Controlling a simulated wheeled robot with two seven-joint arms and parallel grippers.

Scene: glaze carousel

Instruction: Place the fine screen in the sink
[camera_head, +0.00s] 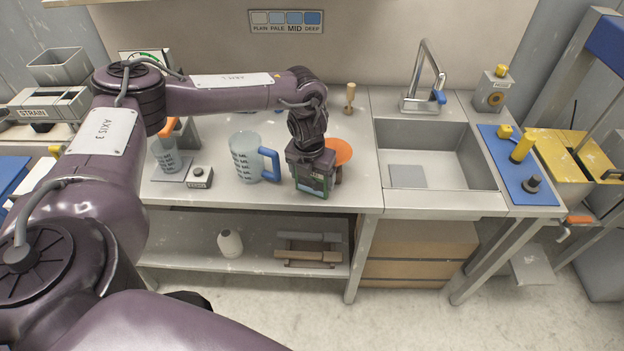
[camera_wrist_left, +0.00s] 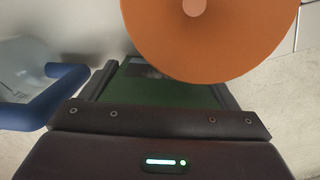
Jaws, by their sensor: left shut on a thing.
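My left gripper (camera_head: 311,172) is above the bench, left of the sink. It is shut on a flat green panel, which I take to be the fine screen (camera_head: 313,188). In the left wrist view the green panel (camera_wrist_left: 165,95) lies between the dark jaws (camera_wrist_left: 165,82), and an orange disc partly covers its far end. The sink (camera_head: 470,178) is a grey basin at right, apart from the gripper. A flat grey square (camera_head: 407,177) lies in it. My right gripper is not in view.
The orange disc (camera_head: 340,149) is close beside the gripper's right, with a pale centre knob (camera_wrist_left: 194,7). A blue-handled jug (camera_head: 244,158) stands to its left. A wooden-handled tool (camera_head: 350,97) stands behind. The faucet (camera_head: 424,85) rises behind the sink; a blue mat (camera_head: 512,168) lies to its right.

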